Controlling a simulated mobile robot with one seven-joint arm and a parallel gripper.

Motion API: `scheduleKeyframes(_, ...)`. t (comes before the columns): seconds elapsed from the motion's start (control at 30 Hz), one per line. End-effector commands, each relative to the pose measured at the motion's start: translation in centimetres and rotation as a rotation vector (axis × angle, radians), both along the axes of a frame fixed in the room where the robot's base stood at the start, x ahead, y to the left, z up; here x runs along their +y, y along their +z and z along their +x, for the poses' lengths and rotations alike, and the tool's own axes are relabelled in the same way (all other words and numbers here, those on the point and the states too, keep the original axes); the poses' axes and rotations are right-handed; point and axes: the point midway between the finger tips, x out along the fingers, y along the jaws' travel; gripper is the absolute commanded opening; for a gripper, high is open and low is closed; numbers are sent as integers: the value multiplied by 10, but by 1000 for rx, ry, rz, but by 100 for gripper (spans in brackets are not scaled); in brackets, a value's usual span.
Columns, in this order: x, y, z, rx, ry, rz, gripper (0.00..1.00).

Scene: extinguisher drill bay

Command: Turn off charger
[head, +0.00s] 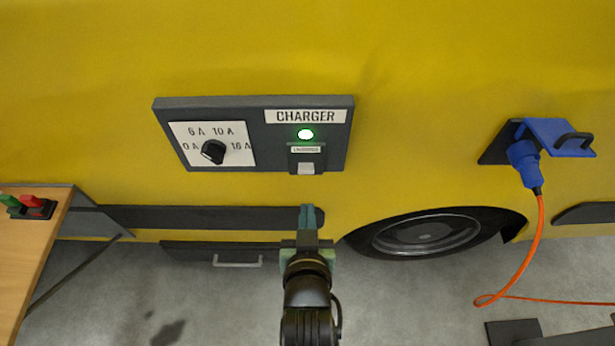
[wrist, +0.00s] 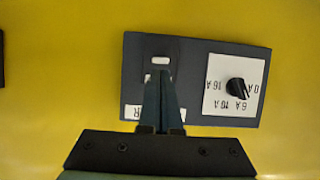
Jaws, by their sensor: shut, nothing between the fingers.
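The charger panel (head: 258,105) is a dark grey plate on a yellow vehicle side, labelled CHARGER. Its round lamp (head: 306,134) glows green. Below the lamp is a switch unit (head: 306,168) with a small label and a pale switch face, also visible in the wrist view (wrist: 160,60). At the left of the panel is a black dial (head: 213,151) marked 0 A, 6 A, 10 A and 16 A; its exact setting is unclear. My gripper (head: 307,208) is shut and empty, below the panel in the head view. In the upside-down wrist view its fingers (wrist: 160,75) hide the lamp.
A blue plug (head: 524,163) with an orange cable (head: 541,235) sits in a socket at the right. A wheel (head: 425,234) is at lower right.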

Motion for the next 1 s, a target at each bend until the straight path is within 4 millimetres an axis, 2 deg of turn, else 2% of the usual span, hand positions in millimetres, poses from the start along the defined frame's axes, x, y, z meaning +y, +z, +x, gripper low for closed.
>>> scheduleKeyframes(0.3,0,-21,50,-1,0,0,0)
scheduleKeyframes(0.6,0,-40,88,1,0,0,0)
scheduleKeyframes(0.8,0,-48,102,0,0,0,0)
scheduleKeyframes(1.0,0,-51,107,0,0,0,0)
